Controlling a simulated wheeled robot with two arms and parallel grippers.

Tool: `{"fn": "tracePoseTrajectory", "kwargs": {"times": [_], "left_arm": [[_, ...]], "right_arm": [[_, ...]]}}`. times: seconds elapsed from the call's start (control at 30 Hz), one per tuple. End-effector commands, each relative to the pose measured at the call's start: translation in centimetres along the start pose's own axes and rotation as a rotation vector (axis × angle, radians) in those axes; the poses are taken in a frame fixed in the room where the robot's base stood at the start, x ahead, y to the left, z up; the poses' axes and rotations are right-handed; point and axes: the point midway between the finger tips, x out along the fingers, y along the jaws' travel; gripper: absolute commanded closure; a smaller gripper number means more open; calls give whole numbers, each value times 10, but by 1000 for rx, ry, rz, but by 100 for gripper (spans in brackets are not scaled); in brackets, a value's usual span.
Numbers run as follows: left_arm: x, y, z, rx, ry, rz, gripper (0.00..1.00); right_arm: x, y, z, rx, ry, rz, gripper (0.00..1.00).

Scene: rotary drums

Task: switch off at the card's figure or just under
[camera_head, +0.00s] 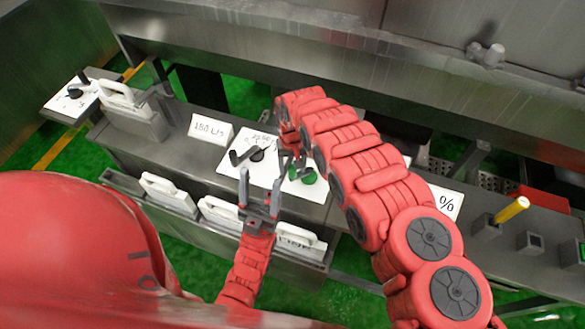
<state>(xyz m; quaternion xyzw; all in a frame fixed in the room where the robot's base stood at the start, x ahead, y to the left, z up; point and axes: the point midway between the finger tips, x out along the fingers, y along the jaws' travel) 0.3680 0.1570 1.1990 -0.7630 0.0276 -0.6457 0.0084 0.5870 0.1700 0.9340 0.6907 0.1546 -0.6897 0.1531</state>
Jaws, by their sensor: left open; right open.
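A white card (210,129) on the steel console seems to read "180 L/s"; its digits are small. Beside it is a white panel (228,168) with a dark pointer knob (256,155) and a small display whose figure I cannot read. Green round controls (308,177) sit at the panel's right end. My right gripper (296,168) is open, pointing down over these controls, partly hidden by its own arm; I cannot tell whether it touches them. My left gripper (260,177) is open and empty in front of the panel, fingers pointing up in the picture.
White-handled pieces (168,194) stand in a steel trough (122,181) along the console's front. Another dial panel (70,98) is at far left. A "%" card (445,203) and a yellow-handled lever (512,209) are at the right. A steel drum or wall runs behind.

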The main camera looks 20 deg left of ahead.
Motion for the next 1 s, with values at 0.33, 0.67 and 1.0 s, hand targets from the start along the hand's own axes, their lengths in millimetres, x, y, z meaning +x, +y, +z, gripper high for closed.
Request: {"fn": "tracePoseTrajectory", "kwargs": {"times": [0.33, 0.67, 1.0], "left_arm": [[1, 0, 0, 0, 0, 0, 38], [1, 0, 0, 0, 0, 0, 38], [1, 0, 0, 0, 0, 0, 38]], "right_arm": [[24, 0, 0, 0, -1, 1, 37], [24, 1, 0, 1, -1, 2, 37], [25, 1, 1, 1, -2, 2, 98]]}}
